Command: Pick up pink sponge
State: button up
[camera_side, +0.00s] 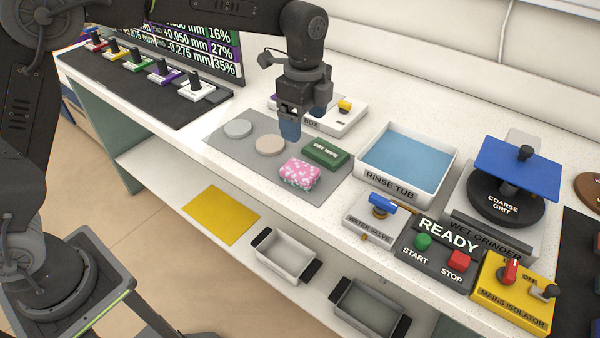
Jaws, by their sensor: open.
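The pink sponge (300,173), a block with a white speckled pattern, lies on the front part of a grey mat (222,143). My gripper (290,128) points down over the back of the mat, behind and slightly left of the sponge in the picture. It is open and apart from the sponge. A blue piece shows at its lower end; I cannot tell whether it is a fingertip or a separate thing. The sponge's top and front are in clear view.
A green dry wipe block (326,152) sits close to the sponge, right and behind. Two flat discs, grey (238,128) and tan (270,145), lie to the left. A water-filled rinse tub (450,176) stands to the right. A white switch box (345,122) is behind my gripper.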

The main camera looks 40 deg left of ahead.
aim_at(300, 169)
notch_tip(300, 169, down, 8)
jog(key=shift+r, duration=0.1)
jog(key=shift+s+a+f, duration=0.1)
jog(key=shift+s+f, duration=0.15)
jog(key=shift+f, duration=1.1)
jog(key=shift+s+a+f, duration=0.1)
jog(key=shift+s+f, duration=0.1)
jog(key=shift+f, duration=1.1)
jog(key=shift+c, duration=0.2)
jog(key=c, duration=1)
jog(key=shift+o, duration=0.2)
jog(key=shift+r, duration=0.15)
notch_tip(300, 169, up, 4)
jog(key=shift+f, duration=0.1)
jog(key=s+a+r, duration=0.2)
jog(key=a+r, duration=0.5)
jog(key=a, duration=0.4)
jog(key=shift+a, duration=0.2)
